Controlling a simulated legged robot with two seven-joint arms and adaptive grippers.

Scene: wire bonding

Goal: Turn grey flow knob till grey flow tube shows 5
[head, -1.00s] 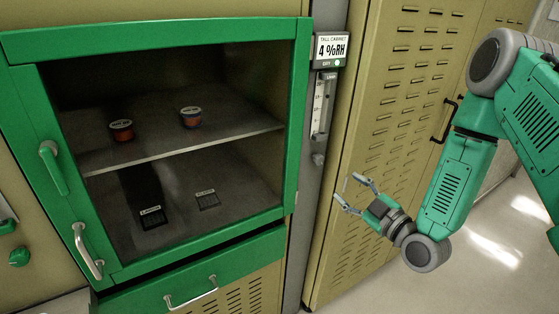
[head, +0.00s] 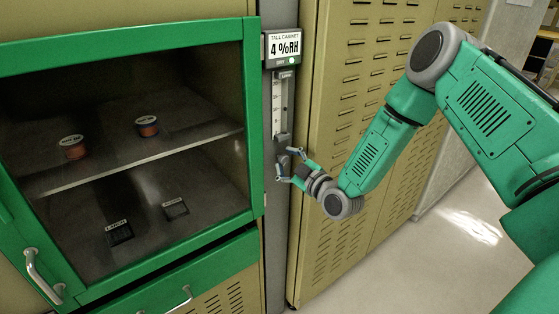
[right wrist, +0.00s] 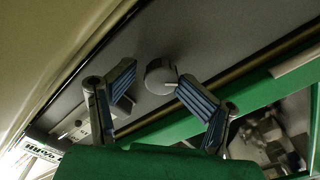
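The grey flow knob (right wrist: 160,76) is a small round knob with a pale pointer mark, on a grey panel strip. It lies between the fingertips of my right gripper (right wrist: 158,84) in the right wrist view. The fingers are spread, with a gap visible on the left side; the right finger is close to the knob, and I cannot tell if it touches. In the head view my right gripper (head: 284,165) is at the strip, just below the grey flow tube (head: 277,105), and largely hides the knob. The tube's reading is too small to tell. My left gripper is not in view.
A display reading 4 %RH (head: 284,46) sits above the tube. A green-framed glass cabinet (head: 252,120) with spools on a shelf stands to the left. A tan louvred cabinet (head: 335,90) stands to the right. Open floor (head: 440,260) lies at the lower right.

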